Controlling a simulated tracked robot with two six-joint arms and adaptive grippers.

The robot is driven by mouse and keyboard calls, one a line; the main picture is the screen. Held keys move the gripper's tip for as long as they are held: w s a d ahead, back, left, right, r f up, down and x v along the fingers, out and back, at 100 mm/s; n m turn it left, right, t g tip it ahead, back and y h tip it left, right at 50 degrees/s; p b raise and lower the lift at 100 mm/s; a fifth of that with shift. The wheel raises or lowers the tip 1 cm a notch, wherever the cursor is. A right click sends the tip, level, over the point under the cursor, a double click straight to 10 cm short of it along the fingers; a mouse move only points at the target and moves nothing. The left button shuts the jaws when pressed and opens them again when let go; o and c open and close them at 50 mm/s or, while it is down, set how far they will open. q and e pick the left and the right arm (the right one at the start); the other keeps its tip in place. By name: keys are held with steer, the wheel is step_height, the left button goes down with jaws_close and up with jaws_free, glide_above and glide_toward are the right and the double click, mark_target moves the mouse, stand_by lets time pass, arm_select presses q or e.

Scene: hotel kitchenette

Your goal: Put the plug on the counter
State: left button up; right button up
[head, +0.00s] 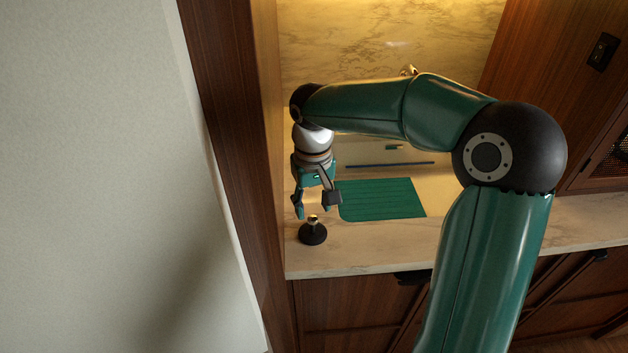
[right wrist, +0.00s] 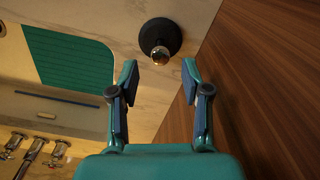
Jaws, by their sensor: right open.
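The plug (head: 313,233) is a black disc with a shiny metal knob on top. It stands upright on the marble counter (head: 365,257), near the counter's left end. In the right wrist view the plug (right wrist: 162,37) is just beyond the fingertips, roughly centred between them. My right gripper (head: 318,201) is above the plug with its fingers pointing down. It is open and empty, and its fingers (right wrist: 160,72) look apart from the knob. My left gripper is in neither view.
A green ribbed mat (head: 382,199) lies right of the plug. A sink (right wrist: 62,105) with metal taps (right wrist: 35,150) is behind it. A wooden panel (right wrist: 262,75) rises close beside the gripper on the left end. Cabinets (head: 345,310) are below the counter.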

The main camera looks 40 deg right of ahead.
mark_target(314, 218)
step_height(314, 218, up, 7)
stand_by(0.3)
stand_by(0.5)
